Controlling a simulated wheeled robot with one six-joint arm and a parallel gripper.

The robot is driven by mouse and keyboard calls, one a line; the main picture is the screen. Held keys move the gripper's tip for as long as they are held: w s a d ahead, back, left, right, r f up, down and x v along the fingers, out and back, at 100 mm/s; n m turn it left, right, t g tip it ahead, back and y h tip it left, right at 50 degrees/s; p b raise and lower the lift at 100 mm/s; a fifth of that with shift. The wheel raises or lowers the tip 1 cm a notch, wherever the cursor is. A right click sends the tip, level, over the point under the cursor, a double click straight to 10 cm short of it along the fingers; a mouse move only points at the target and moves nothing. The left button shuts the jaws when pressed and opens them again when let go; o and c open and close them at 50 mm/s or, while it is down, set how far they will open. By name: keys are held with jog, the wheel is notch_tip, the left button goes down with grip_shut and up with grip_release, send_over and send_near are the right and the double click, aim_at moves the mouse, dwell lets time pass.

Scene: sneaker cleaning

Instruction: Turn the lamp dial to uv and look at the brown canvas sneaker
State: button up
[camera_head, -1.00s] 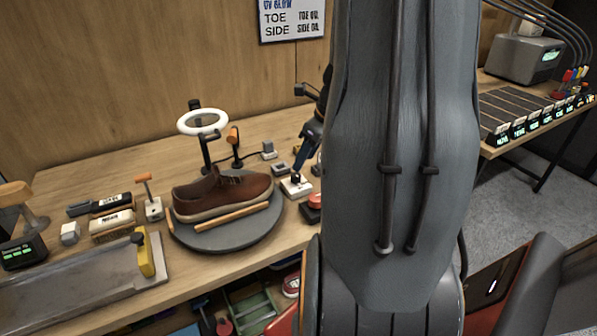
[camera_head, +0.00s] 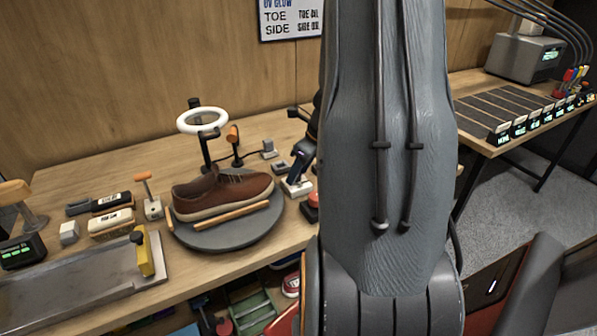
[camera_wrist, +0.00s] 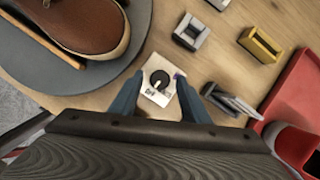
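The lamp dial (camera_wrist: 160,80) is a black knob on a small white block with a label reading "OFF" at its lower left; other lettering is too small to read. In the head view the dial's white block (camera_head: 297,189) sits right of the turntable. My gripper (camera_wrist: 158,82) is open, its two dark blue fingers on either side of the dial; contact cannot be told. In the head view my arm partly hides my gripper (camera_head: 302,160). The brown sneaker (camera_head: 224,191) lies on the round grey turntable (camera_head: 228,237), under a white ring lamp (camera_head: 202,121).
A red object (camera_wrist: 296,105) and a yellow block (camera_wrist: 260,45) lie right of the dial in the wrist view. A second table (camera_head: 520,105) is at the right.

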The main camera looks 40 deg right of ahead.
jog(key=c, duration=0.9)
